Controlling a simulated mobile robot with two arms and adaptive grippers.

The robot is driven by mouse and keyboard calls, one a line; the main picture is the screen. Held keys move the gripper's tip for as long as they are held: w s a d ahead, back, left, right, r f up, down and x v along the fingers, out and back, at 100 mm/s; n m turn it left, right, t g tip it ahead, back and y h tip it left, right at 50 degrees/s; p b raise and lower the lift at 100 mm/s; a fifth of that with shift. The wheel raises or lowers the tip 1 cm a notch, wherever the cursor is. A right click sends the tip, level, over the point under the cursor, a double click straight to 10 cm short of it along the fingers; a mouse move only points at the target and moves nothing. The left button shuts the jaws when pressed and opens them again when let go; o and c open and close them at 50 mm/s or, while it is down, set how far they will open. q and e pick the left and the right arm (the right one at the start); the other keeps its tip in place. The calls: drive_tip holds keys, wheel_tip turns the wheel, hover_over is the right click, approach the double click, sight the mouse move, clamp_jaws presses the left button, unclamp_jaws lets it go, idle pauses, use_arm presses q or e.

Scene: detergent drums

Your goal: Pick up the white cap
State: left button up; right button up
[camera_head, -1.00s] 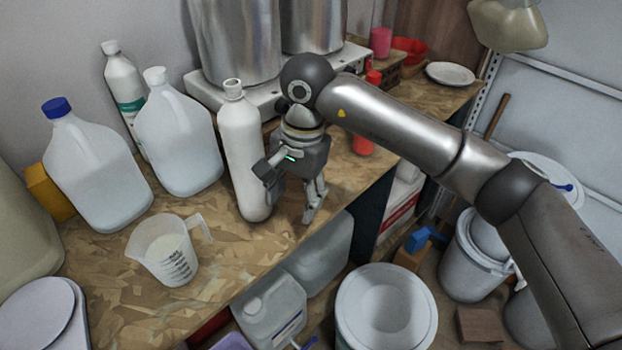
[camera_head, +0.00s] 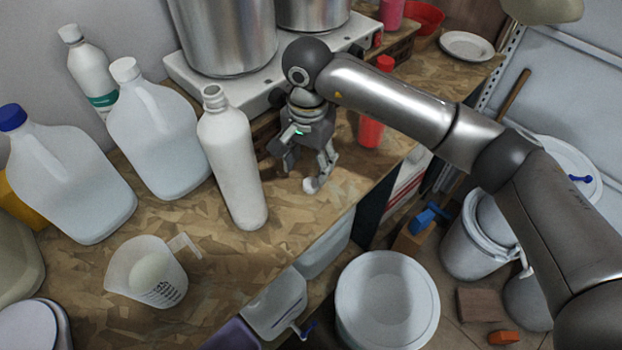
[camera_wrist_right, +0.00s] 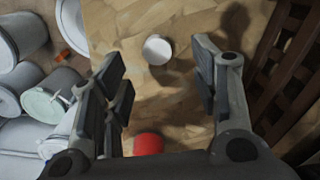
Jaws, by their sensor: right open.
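The small white cap (camera_head: 311,184) lies on the wooden bench near its front edge, just below the tips of my right gripper (camera_head: 302,166). In the right wrist view the cap (camera_wrist_right: 157,49) shows as a pale disc beyond and between the spread fingers of the right gripper (camera_wrist_right: 156,72). The fingers are apart with nothing between them, and the cap looks untouched. The white bottle (camera_head: 232,160) stands upright left of the gripper with an open, uncapped mouth. My left gripper is not in view.
A red bottle (camera_head: 371,132) stands behind my right arm. Capped jugs (camera_head: 155,135) and a measuring cup (camera_head: 148,275) stand on the left. Metal pots (camera_head: 225,35) sit on a white stove behind. A white bucket (camera_head: 387,300) is on the floor below the bench edge.

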sight(311, 183)
drive_tip(key=shift+f, duration=0.3)
drive_tip(key=f+p, duration=0.3)
drive_tip(key=f, duration=0.1)
drive_tip(key=shift+d, duration=0.25)
drive_tip(key=shift+f, duration=0.45)
drive_tip(key=shift+c, duration=0.5)
drive_tip(key=c, duration=0.4)
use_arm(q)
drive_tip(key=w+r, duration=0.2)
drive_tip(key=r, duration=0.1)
use_arm(e)
drive_tip(key=shift+c, duration=1.4)
